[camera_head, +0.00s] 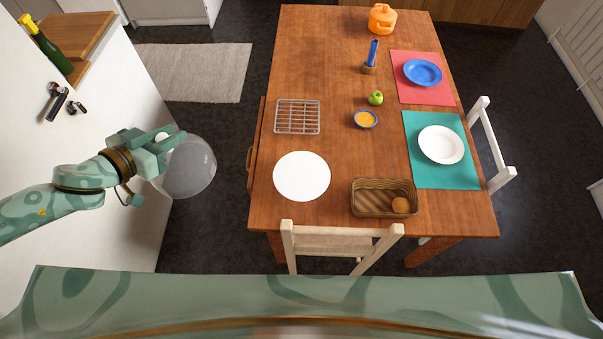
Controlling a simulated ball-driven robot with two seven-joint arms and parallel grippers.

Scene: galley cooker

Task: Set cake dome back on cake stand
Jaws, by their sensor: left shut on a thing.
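My left gripper (168,142) is shut on the clear cake dome (195,172), holding it by its top. The dome is tilted on its side, in the air over the dark floor between the white door and the table. The cake stand (302,176) shows as a plain white disc on the near left part of the wooden table, with nothing on it. The dome is to the left of the stand and apart from it. Any foot under the stand is hidden from above. My right gripper is not in view.
A wire rack (297,117) lies behind the stand. A wicker basket (371,212) with a round brown item stands to its right. A chair back (340,243) rises at the table's near edge. A white door (95,120) stands close to my left arm.

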